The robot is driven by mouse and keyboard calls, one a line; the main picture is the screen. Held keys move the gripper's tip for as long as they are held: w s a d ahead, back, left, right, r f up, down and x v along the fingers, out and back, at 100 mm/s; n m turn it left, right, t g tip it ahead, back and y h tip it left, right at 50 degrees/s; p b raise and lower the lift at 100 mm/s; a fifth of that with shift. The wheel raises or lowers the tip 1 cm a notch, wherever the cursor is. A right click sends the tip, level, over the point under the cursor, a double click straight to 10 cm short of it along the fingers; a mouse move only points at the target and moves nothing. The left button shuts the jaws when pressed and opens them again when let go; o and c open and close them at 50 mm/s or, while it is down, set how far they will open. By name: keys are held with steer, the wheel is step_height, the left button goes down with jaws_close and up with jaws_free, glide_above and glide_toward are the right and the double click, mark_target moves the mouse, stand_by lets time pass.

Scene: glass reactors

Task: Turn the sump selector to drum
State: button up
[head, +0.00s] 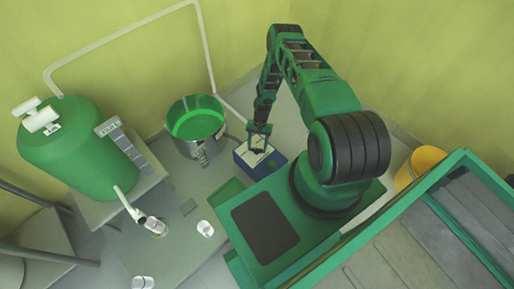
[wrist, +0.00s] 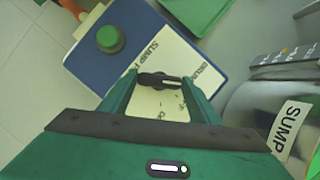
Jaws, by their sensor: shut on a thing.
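The sump selector is a black handle (wrist: 158,80) on the white label plate (wrist: 196,72) of a blue box (wrist: 82,62). The box (head: 244,160) also shows in the head view, on the floor beside the sump. My gripper (wrist: 160,86) points down at the plate, its two green fingers on either side of the handle and shut on it. The handle lies roughly across the gap between the fingers. My gripper (head: 259,138) shows small in the head view. The plate's lettering is only partly readable; the fingers hide some of it.
A green button (wrist: 110,38) is on the box. The steel sump (head: 197,145) with green liquid stands close to the left of the box in the head view.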

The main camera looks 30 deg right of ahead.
steer(key=shift+w+n+h, duration=0.15)
steer(key=shift+n+h, duration=0.35)
steer(key=shift+n, duration=0.7)
steer(key=o, duration=1)
steer(key=shift+o, duration=0.2)
steer(key=v, duration=1)
steer(key=shift+w+r+g, duration=0.3)
steer(key=shift+w, duration=0.05)
